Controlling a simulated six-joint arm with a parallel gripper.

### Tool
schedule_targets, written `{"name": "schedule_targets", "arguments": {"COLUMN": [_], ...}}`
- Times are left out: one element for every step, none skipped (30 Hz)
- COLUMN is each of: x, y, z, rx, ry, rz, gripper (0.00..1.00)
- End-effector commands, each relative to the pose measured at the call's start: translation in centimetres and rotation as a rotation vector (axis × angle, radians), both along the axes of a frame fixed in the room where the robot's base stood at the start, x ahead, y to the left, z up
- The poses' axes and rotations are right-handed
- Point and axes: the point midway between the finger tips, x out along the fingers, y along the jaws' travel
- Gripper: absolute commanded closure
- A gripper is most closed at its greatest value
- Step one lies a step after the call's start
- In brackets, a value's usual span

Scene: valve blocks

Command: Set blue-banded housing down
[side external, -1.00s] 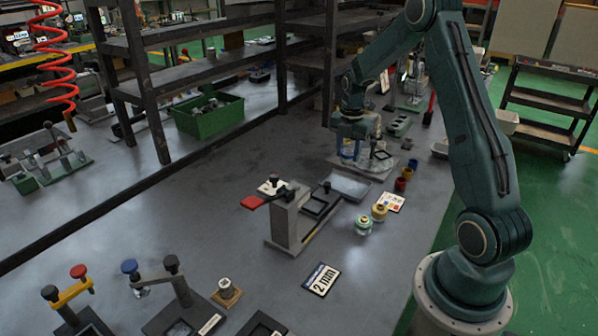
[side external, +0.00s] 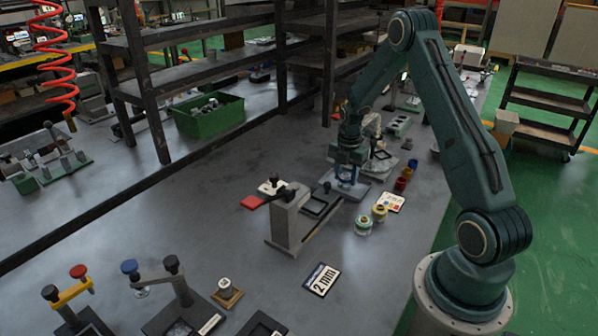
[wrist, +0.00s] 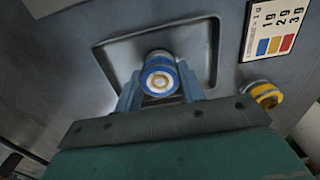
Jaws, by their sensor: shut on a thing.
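The blue-banded housing (wrist: 161,76) is a small cylinder with a blue band and a pale end with a brass-coloured centre. My gripper (wrist: 160,88) is shut on it, with a blue finger on each side. In the wrist view the housing is over the shallow grey tray (wrist: 213,50). In the side external view my gripper (side external: 346,180) points down over the same tray (side external: 361,194), low and close to it. The housing cannot be made out clearly there between the fingers. I cannot tell whether its base touches the tray floor.
A card with coloured squares (side external: 391,202) lies beside the tray, near a yellow-banded part (side external: 379,212) and a green-banded part (side external: 363,227). Small red (side external: 401,184) and blue (side external: 413,164) cups stand at the right.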

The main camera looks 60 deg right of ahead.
Motion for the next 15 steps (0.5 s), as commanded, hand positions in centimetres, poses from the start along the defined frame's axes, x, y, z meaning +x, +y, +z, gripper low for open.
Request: {"name": "schedule_targets", "arguments": {"x": [0.0, 0.0, 0.01, 0.02, 0.02, 0.02, 0.02, 0.02, 0.02, 0.02, 0.01, 0.01, 0.01, 0.02, 0.01], "y": [0.0, 0.0, -0.01, -0.01, -0.01, -0.01, -0.01, -0.01, -0.01, -0.01, -0.01, -0.01, -0.01, -0.01, -0.01], "z": [-0.22, -0.28, -0.3, -0.3, -0.29, -0.28, -0.27, -0.27, -0.27, -0.3, -0.34, -0.42, -0.49, -0.55, -0.59], "rx": [0.0, 0.0, 0.0, -0.001, -0.001, -0.001, -0.001, -0.001, -0.001, -0.001, -0.001, 0.0, 0.0, 0.0, 0.0], "ry": [0.0, 0.0, -0.001, -0.001, -0.001, -0.001, -0.001, -0.001, -0.001, -0.001, -0.001, -0.001, -0.001, -0.001, 0.0], "rz": [0.0, 0.0, 0.0, 0.0, 0.0, 0.0, 0.0, 0.0, 0.0, 0.0, 0.0, 0.0, 0.0, 0.0, 0.0], "gripper": [0.92, 0.92, 0.92, 0.92, 0.92, 0.92, 0.92, 0.92, 0.92, 0.92, 0.92, 0.92, 0.92, 0.92, 0.57]}}
